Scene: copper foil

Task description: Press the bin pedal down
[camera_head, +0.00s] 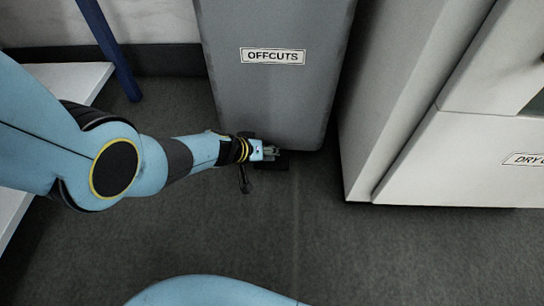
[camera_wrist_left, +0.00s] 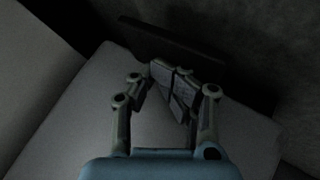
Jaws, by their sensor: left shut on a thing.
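The grey offcuts bin (camera_head: 275,95) stands upright on the dark floor at the centre of the head view. Its small dark pedal (camera_head: 274,164) sticks out low at the bin's front foot. In the wrist view the pedal is a dark flat bar (camera_wrist_left: 172,42). My left gripper (camera_head: 272,152) reaches in from the left, low at the bin's front, right at the pedal. Its fingers (camera_wrist_left: 172,82) are drawn together in the wrist view, their tips at the pedal's edge and partly covering it. The grip itself is dim and hard to see. My right gripper is out of view.
A pale cabinet (camera_head: 455,165) with a dry-goods-style label, partly cut off, stands close on the bin's right. A white surface (camera_head: 75,80) and a dark blue post (camera_head: 112,55) are at the left. The floor (camera_head: 380,255) in front is clear.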

